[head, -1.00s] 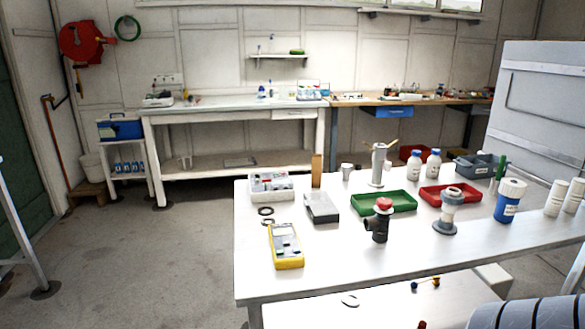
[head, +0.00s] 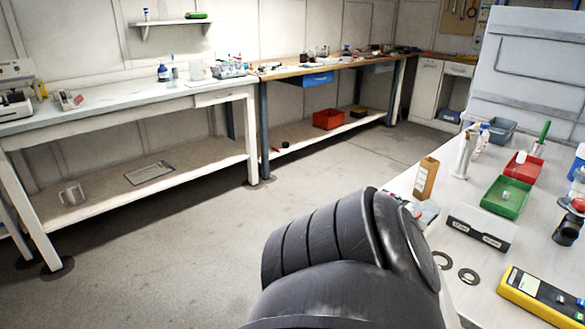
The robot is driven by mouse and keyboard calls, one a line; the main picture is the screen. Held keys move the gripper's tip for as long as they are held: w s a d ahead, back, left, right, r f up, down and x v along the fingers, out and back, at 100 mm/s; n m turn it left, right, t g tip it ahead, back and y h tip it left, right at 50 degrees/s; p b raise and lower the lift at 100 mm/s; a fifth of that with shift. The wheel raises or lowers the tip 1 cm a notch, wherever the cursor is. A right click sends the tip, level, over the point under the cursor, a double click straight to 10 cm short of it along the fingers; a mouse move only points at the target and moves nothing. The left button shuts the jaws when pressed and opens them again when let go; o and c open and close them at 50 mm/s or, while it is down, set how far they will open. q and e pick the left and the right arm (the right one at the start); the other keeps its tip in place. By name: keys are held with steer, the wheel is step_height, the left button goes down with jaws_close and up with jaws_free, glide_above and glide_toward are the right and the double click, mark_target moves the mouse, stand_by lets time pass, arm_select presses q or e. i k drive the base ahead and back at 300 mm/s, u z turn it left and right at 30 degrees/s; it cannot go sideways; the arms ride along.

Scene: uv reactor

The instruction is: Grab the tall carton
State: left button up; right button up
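The tall carton (head: 426,179) is a narrow brown upright box with a pale label, standing near the far left edge of the white table in the head view. Neither of my grippers shows, and nothing touches the visible part of the carton.
On the white table (head: 470,270) are a grey box (head: 481,229), green tray (head: 507,196), red tray (head: 524,167), yellow meter (head: 540,296), two dark rings and a grey-white stand (head: 465,153). A long white bench (head: 110,108) stands at the left. Floor between is clear.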

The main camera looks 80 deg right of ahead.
mark_target(429, 167)
steer(key=i, duration=0.25)
steer(key=z, duration=1.45)
